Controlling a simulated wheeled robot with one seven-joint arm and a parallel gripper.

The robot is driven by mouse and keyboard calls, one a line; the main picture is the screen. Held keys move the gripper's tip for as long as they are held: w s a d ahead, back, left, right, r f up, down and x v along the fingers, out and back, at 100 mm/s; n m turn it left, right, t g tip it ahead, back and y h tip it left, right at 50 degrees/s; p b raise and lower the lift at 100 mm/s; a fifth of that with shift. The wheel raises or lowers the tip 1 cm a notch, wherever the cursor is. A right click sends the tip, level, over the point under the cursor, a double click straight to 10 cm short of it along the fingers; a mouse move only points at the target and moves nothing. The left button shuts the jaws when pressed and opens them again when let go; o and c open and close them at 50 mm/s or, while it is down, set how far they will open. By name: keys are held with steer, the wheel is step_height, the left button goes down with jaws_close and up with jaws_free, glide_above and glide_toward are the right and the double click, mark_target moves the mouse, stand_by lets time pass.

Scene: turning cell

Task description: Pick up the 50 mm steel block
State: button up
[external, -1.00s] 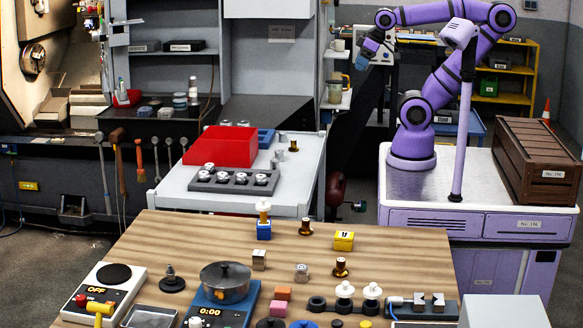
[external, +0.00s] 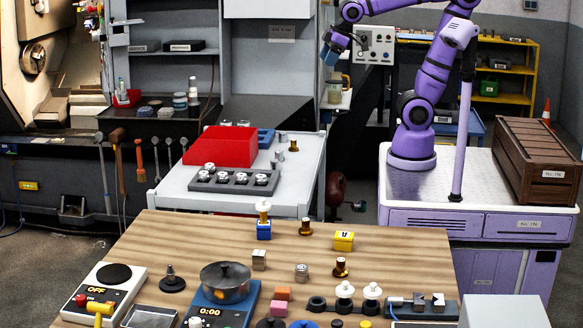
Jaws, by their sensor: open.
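A small grey metal block (external: 259,260) stands on the wooden table, left of its middle, behind the lidded pot. A second small grey metal piece (external: 301,272) stands to its right and a little nearer the front. I cannot tell from its size which is the 50 mm steel block. My gripper (external: 329,62) is high at the back, far behind and above both pieces, pointing down. It is open and nothing shows in it. Its fingers are small in the picture.
The wooden table (external: 190,233) also carries a lidded pot (external: 226,286), a blue block (external: 264,230) with a topped peg, brass pieces (external: 305,227) and a yellow block (external: 343,241). A grey trolley (external: 305,180) with a red bin (external: 220,147) stands behind it.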

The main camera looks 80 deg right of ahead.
steer(key=w+a+f+n+g+y, duration=0.1)
steer(key=w+a+f+n, duration=0.25)
steer(key=w+a, duration=0.9)
steer(key=n+g+y, duration=0.3)
steer(key=n+g, duration=0.1)
steer(key=n, duration=0.7)
glide_toward(259, 253)
step_height(259, 253, down, 2)
steer(key=shift+m, duration=0.25)
steer(key=x, duration=1)
steer(key=shift+a, duration=0.2)
steer(key=shift+w+r, duration=0.1)
steer(key=shift+r, duration=0.05)
jaws_close()
steer(key=shift+r, duration=0.15)
